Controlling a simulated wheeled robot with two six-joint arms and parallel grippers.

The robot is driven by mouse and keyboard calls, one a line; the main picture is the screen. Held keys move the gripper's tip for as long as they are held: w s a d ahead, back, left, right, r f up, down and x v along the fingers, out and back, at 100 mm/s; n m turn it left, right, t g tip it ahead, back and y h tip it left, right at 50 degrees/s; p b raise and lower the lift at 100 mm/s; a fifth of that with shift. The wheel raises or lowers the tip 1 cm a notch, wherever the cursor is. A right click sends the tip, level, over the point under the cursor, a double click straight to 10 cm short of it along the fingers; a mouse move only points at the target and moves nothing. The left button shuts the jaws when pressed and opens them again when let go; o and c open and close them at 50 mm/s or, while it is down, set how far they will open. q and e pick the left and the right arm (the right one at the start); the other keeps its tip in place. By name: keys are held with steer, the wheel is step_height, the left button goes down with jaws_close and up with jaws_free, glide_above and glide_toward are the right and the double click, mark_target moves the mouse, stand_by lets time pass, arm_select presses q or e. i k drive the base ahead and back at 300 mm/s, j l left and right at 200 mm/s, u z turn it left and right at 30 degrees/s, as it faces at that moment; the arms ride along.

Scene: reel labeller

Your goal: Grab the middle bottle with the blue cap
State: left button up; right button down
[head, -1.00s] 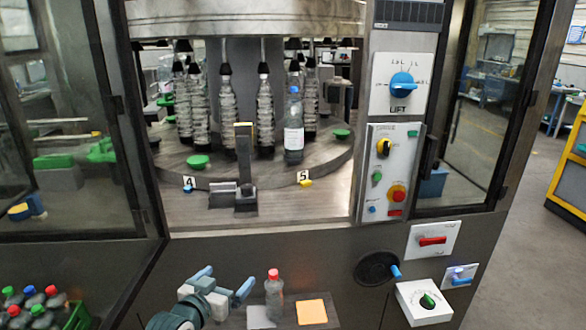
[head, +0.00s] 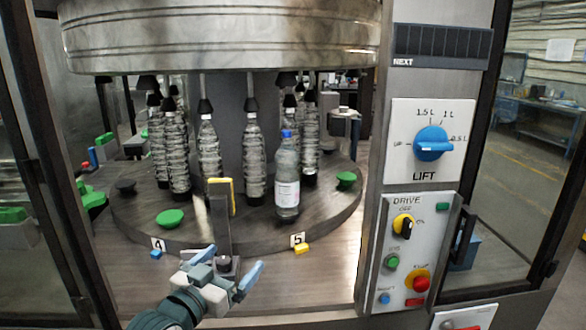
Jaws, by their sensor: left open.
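A clear bottle with a blue cap and a pale label (head: 287,185) stands upright on the round turntable (head: 250,220), at its front right. My left gripper (head: 236,259) is open and empty in front of the turntable, left of and nearer than this bottle, not touching it. The crate of bottles with coloured caps is out of view now. My right gripper is not in view.
Several ribbed clear bottles (head: 209,150) stand around the turntable under black heads. A dark post with a yellow edge (head: 221,215) rises just beyond my left gripper. A control panel with a blue lift knob (head: 433,143) is at right.

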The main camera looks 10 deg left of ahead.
mark_target(287, 157)
steer(key=i, duration=1.05)
